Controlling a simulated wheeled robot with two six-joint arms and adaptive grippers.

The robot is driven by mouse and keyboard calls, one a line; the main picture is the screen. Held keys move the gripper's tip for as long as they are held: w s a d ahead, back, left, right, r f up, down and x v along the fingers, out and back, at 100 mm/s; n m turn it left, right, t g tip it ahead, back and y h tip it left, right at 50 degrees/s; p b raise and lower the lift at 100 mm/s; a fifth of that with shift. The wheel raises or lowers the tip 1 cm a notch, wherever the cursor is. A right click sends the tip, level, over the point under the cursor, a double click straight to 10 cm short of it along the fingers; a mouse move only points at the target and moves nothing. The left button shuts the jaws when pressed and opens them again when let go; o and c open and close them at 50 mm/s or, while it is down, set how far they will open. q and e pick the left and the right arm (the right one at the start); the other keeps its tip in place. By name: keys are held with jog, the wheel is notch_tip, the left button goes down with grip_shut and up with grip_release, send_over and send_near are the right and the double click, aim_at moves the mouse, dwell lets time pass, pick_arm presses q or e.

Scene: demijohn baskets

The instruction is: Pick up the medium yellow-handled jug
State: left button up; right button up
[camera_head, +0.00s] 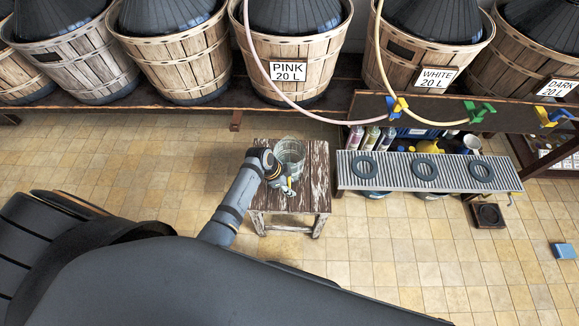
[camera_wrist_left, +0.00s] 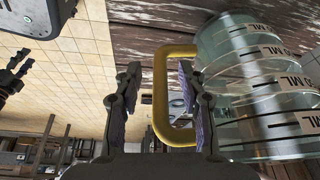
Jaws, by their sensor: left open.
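A clear glass jug (camera_head: 289,151) stands on the worn wooden stool (camera_head: 318,185). In the left wrist view the jug (camera_wrist_left: 250,95) has dark volume markings, and its yellow handle (camera_wrist_left: 160,95) appears between my finger pads. My left gripper (camera_head: 284,184) is at the stool, close beside the jug, and its arm hides part of it. In the left wrist view my left gripper (camera_wrist_left: 160,108) is open, with gaps between the pads and the handle. I cannot tell the depth of the handle between the fingers.
A slatted grey rack (camera_head: 398,172) with three dark rings stands right of the stool. Behind are baskets labelled PINK (camera_head: 290,72) and WHITE (camera_head: 434,78), among others, with hoses hanging from them. Bottles (camera_head: 371,138) stand near the stool. Tiled floor is free at left.

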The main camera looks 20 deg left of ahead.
pick_arm(q)
grip_shut()
jog(key=shift+r, duration=0.1)
pick_arm(e)
jog(key=shift+a, duration=0.1)
dwell(0.3)
